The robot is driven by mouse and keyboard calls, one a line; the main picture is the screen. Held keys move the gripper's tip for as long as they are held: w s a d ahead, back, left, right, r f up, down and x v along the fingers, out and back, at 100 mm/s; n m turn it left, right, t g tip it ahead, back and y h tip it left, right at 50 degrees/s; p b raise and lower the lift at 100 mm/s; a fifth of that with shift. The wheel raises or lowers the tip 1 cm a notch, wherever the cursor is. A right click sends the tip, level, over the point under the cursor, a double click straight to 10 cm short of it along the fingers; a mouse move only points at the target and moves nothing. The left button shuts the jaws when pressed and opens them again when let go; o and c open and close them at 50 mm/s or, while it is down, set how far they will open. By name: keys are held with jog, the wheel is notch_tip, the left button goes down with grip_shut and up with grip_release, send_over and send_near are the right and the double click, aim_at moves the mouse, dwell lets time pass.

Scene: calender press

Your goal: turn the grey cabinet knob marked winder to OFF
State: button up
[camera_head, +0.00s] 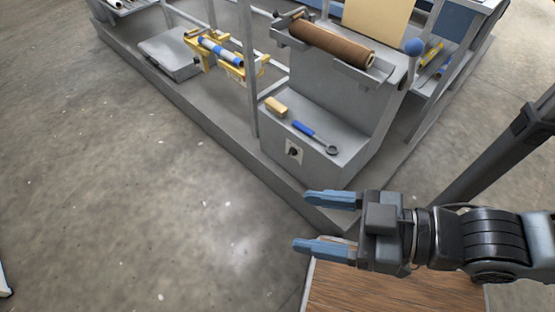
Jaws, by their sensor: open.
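A dark knob (292,152) on a light square plate sits on the front face of the grey cabinet (310,172), near its left corner. Its marking and its setting are too small to read. My gripper (318,222) is open and empty, its two blue-tipped fingers pointing left. In the picture it is below and to the right of the knob, clear of the cabinet. The knob is not hidden by my arm.
A blue-handled wrench (305,129) and a yellow block (276,107) lie on the cabinet's ledge. A brown roll (330,42) rests above, with a blue ball-topped lever (413,48) beside it. A wooden surface (390,291) lies below my gripper. The concrete floor at left is clear.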

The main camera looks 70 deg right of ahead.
jog(key=w+d+f+n+g+h+b, duration=0.1)
jog(key=w+f+n+g+b, duration=0.2)
jog(key=f, duration=0.8)
jog(key=w+d+f+h+b, duration=0.15)
jog(key=f+b, duration=0.25)
jog(key=f, duration=0.8)
jog(key=n+g+h+b, duration=0.3)
jog(key=g+h+b, duration=1.05)
jog(key=b, duration=0.65)
send_near(290, 154)
jog(key=d+g+y, duration=0.1)
jog(key=d+g, duration=0.1)
jog(key=w+b+x, duration=0.1)
jog(key=b+x, duration=0.1)
jog(key=x, duration=0.4)
jog(key=shift+s+d+t+y+b, duration=0.25)
jog(key=shift+d+t+y+b, duration=0.1)
jog(key=shift+d, duration=0.1)
jog(key=shift+f, duration=0.1)
jog(key=shift+c, duration=0.4)
jog(key=c, duration=1)
jog(key=shift+o, duration=0.2)
